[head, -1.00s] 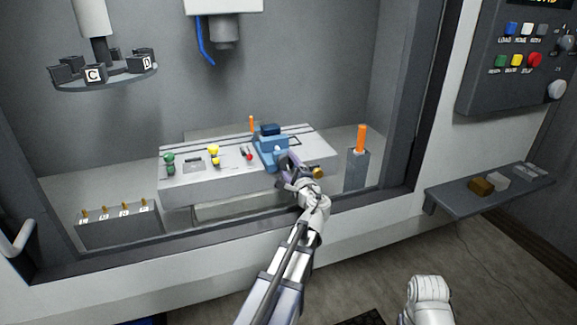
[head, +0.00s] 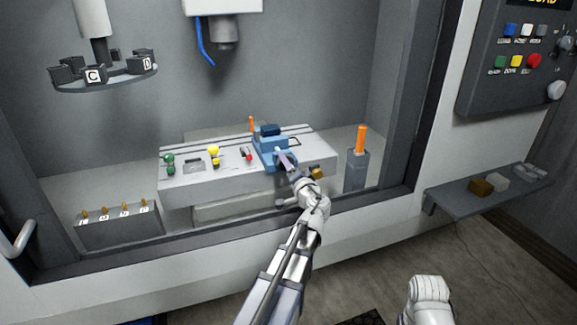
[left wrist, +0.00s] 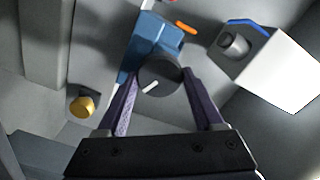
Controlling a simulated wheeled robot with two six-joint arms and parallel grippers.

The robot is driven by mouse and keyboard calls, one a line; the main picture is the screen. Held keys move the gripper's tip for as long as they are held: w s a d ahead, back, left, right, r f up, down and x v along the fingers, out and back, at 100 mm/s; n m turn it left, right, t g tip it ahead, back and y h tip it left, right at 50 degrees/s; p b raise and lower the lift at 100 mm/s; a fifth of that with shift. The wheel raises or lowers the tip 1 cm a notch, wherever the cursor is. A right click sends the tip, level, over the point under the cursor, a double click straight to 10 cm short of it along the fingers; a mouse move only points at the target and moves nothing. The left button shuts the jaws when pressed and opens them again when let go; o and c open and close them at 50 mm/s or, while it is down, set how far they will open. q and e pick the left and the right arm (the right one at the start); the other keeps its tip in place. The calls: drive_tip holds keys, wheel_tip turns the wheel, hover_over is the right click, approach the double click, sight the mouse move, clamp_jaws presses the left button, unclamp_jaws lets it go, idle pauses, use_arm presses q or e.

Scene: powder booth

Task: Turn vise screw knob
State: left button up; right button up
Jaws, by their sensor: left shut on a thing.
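The blue vise (head: 268,148) stands on the grey slotted table inside the booth, and it also shows in the left wrist view (left wrist: 155,45). Its dark round screw knob (left wrist: 160,74) carries a white mark that slants up to the right. My left gripper (left wrist: 161,80) has one finger on each side of the knob and is shut on it. In the head view my left gripper (head: 286,160) is at the front of the vise and hides the knob. My right gripper is out of view; only a white part of that arm shows at the bottom right.
Green, yellow and red pieces stand on the table (head: 185,190) left of the vise. A brass knob (head: 317,173) is close to the right of my gripper. An orange-topped post (head: 361,140) stands further right. The spindle (head: 224,32) hangs above.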

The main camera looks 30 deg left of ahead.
use_arm(q)
drive_tip(key=shift+s+n, duration=0.1)
drive_tip(key=shift+n, duration=1.2)
drive_tip(key=shift+n, duration=0.3)
drive_tip(key=o, duration=1.4)
drive_tip(key=shift+v, duration=3.85)
